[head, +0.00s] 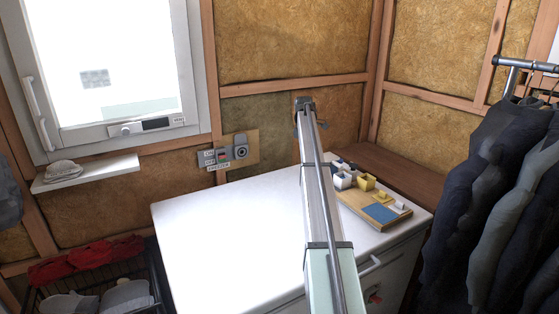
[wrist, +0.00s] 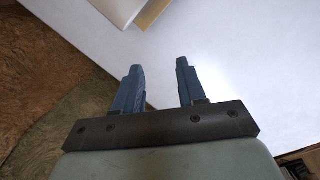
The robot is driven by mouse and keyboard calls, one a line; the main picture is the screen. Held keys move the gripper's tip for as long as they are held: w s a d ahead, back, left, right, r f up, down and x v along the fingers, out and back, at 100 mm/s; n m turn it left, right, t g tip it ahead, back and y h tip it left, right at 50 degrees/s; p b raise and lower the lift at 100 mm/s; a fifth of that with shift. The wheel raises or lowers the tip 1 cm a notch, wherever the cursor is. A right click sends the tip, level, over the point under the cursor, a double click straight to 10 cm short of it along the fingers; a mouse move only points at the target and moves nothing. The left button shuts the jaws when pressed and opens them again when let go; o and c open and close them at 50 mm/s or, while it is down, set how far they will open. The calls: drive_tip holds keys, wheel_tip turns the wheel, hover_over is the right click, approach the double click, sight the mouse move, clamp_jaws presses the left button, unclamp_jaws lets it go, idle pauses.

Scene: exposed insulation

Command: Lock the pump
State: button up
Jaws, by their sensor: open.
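I see nothing that is plainly a pump. A small grey control panel (head: 226,154) on a wooden backing is fixed to the wall behind the white top. It has a round dial or lock (head: 241,152), a small dark and red switch (head: 221,155) and label strips too small to read. My gripper is open and empty in the wrist view (wrist: 160,66), its two blue-grey fingers apart. In the head view it is mostly hidden behind my arm, near the back wall, to the right of the panel and apart from it.
A white cabinet top (head: 230,225) is mostly clear. A wooden board with small white, yellow and blue blocks (head: 372,200) lies at its right. A window (head: 110,70), a small shelf (head: 85,175), a basket with red cloth (head: 85,260) and hanging dark clothes (head: 490,190) surround it.

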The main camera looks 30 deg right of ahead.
drive_tip(key=w+a+f+m+t+y, duration=0.1)
drive_tip(key=w+a+f, duration=0.3)
drive_tip(key=a, duration=0.6)
drive_tip(key=shift+w+a+y, duration=0.2)
drive_tip(key=shift+y, duration=0.4)
drive_tip(key=s+d+r+m, duration=0.1)
drive_tip(key=s+d+r, duration=0.1)
drive_tip(key=d, duration=0.4)
drive_tip(key=s+d+r+m+t, duration=0.1)
drive_tip(key=s+d+r, duration=0.1)
drive_tip(key=s+d, duration=0.2)
drive_tip(key=s+d+r+m, duration=0.1)
drive_tip(key=s+d, duration=0.3)
drive_tip(key=d, duration=0.4)
drive_tip(key=shift+d+r+t+y, duration=0.2)
drive_tip(key=shift+r+t+y, duration=0.1)
drive_tip(key=shift+r, duration=0.35)
wheel_tip(320, 180, up, 5)
drive_tip(key=m+t, duration=0.1)
drive_tip(key=m, duration=0.1)
hover_over(353, 167)
drive_tip(key=s+d, duration=0.3)
drive_tip(key=s, duration=0.2)
drive_tip(key=x, duration=1.3)
drive_tip(key=shift+w+a+f, duration=0.15)
drive_tip(key=shift+w+a, duration=0.05)
drive_tip(key=shift+a, duration=0.05)
drive_tip(key=shift+c, duration=0.4)
clamp_jaws()
